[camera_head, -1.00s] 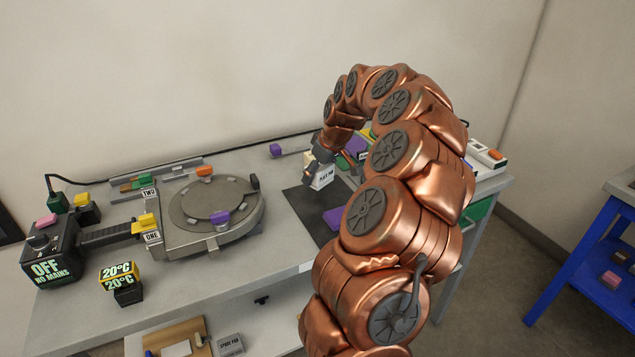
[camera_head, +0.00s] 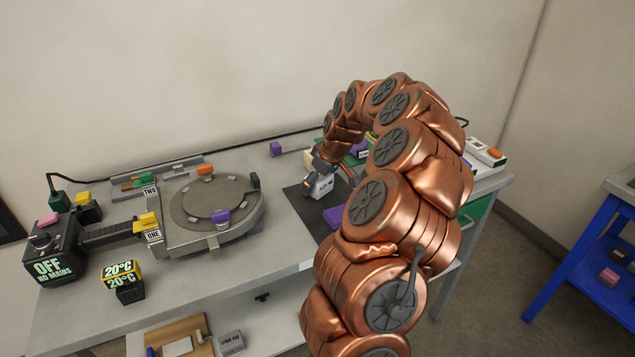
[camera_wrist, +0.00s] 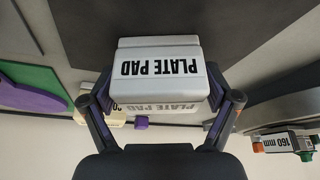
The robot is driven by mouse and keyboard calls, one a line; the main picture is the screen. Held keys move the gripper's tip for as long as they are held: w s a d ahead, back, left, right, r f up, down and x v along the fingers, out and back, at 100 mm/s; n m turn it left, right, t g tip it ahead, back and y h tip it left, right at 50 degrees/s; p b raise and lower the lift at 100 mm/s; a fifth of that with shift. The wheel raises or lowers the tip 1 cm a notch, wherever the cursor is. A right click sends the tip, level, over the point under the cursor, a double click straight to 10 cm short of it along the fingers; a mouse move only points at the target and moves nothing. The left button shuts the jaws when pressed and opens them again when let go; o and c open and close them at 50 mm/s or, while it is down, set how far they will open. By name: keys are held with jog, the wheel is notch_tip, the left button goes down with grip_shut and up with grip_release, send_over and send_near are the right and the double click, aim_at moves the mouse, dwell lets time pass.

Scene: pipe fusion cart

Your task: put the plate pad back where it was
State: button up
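The plate pad (camera_head: 323,187) is a small white block with black lettering. In the head view it is low over or on the dark mat (camera_head: 294,197); I cannot tell whether it touches. In the wrist view the plate pad (camera_wrist: 158,65) fills the middle, its label upside down. My gripper (camera_wrist: 160,100) has one finger against each side of it and is shut on it. In the head view my gripper (camera_head: 318,172) is partly hidden behind my arm, which also hides the right part of the mat.
The round heater plate machine (camera_head: 210,205) stands left of the mat. Purple and green flat pieces (camera_wrist: 35,90) lie beside the mat. A purple block (camera_head: 276,149) sits at the back near a black cable. A spare pad (camera_head: 231,343) lies on the lower shelf.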

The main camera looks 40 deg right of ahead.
jog(key=shift+o, duration=0.3)
jog(key=shift+r, duration=0.1)
jog(key=shift+r, duration=0.2)
jog(key=b+v, duration=0.2)
jog(key=v, duration=1)
jog(key=s+a+n+g+y, duration=0.1)
jog(key=s+a, duration=0.1)
jog(key=a, duration=1.1)
jog(key=s+a+n+g, duration=0.1)
jog(key=s+a, duration=0.1)
jog(key=a, duration=1.2)
jog(key=s+a+f+m+g, duration=0.1)
jog(key=s+a+f, duration=0.1)
jog(key=s, duration=0.5)
jog(key=s+a+f+g, duration=0.2)
jog(key=s+a, duration=0.3)
jog(key=s, duration=0.3)
jog(key=s+a+f+m+g+h, duration=0.1)
jog(key=s+a+f, duration=0.2)
jog(key=s, duration=0.4)
jog(key=shift+s+a+f+m, duration=0.15)
jog(key=shift+a+f+m, duration=0.15)
jog(key=shift+f, duration=0.45)
